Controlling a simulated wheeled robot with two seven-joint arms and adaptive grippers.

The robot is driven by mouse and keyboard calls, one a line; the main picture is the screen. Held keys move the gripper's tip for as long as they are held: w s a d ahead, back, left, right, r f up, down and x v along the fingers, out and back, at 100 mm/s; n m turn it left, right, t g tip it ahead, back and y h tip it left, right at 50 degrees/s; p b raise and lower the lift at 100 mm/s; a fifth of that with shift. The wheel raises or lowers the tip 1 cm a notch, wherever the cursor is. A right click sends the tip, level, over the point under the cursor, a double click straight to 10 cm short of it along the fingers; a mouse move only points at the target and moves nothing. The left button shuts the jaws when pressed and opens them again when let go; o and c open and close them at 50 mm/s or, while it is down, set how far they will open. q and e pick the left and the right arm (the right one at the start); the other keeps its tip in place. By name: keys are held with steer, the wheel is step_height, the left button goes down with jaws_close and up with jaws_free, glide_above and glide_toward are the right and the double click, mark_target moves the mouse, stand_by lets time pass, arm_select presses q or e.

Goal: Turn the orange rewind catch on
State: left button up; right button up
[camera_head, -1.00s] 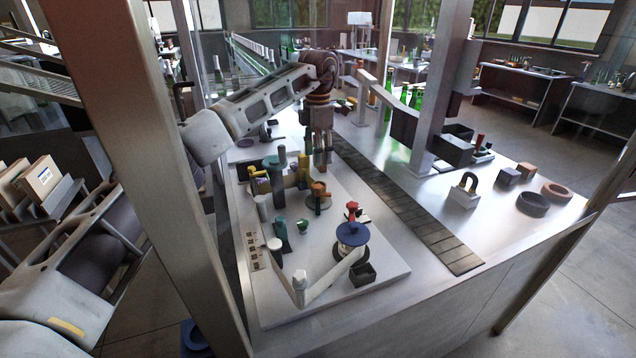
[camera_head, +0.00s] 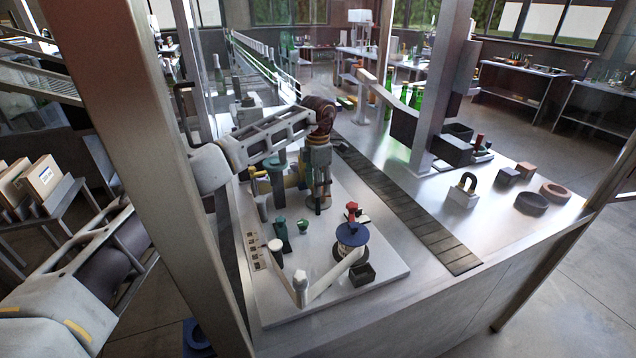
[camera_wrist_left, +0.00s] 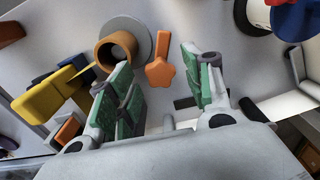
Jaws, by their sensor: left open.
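In the head view my left gripper (camera_head: 319,205) points down over the grey base and hides most of the orange parts. My right gripper is not in view.
Green pieces (camera_head: 302,227) stand nearby. A yellow part (camera_wrist_left: 45,97) is close to the left finger. A dark slatted strip (camera_head: 410,210) runs along the right.

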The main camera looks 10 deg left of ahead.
arm_select(q)
steer(key=c, duration=1)
steer(key=shift+n, duration=2.3)
steer(key=n, duration=0.8)
steer(key=shift+n, duration=2.6)
steer(key=o, duration=1)
